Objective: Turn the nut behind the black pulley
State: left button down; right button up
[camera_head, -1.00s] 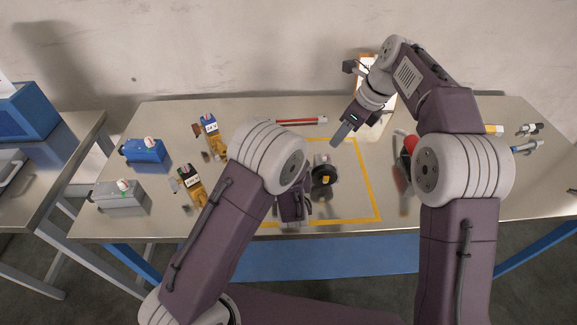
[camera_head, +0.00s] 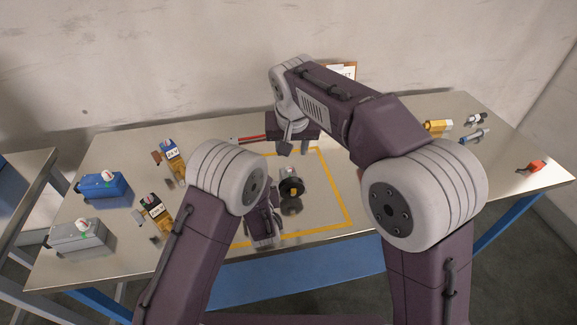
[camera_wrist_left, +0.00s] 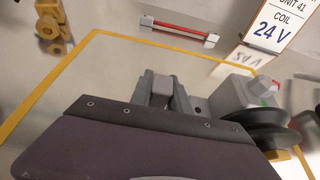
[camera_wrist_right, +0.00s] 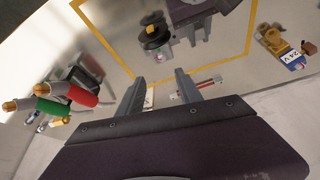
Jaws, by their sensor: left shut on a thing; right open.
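The black pulley (camera_head: 291,188) is on a small grey unit inside the yellow outline on the bench. In the left wrist view the pulley (camera_wrist_left: 268,132) sits beside the grey unit body (camera_wrist_left: 236,92). My left gripper (camera_head: 264,232) is low at the unit's left; its fingers (camera_wrist_left: 170,97) are close together on a part of the unit that they mostly hide. My right gripper (camera_head: 295,149) is open and empty, beyond the pulley and apart from it. In the right wrist view the pulley (camera_wrist_right: 153,38) lies ahead of the open fingers (camera_wrist_right: 160,92).
Blue (camera_head: 102,185) and grey (camera_head: 80,235) boxes and two labelled brass valves (camera_head: 172,160) stand at left. A red bar (camera_head: 250,138) lies behind the outline. Brass and metal fittings (camera_head: 438,126) and an orange item (camera_head: 535,167) are at right.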

aim_at(289, 168)
jog(key=x, duration=1.2)
jog(key=shift+s+a+f, duration=0.1)
jog(key=shift+a, duration=0.1)
grip_shut()
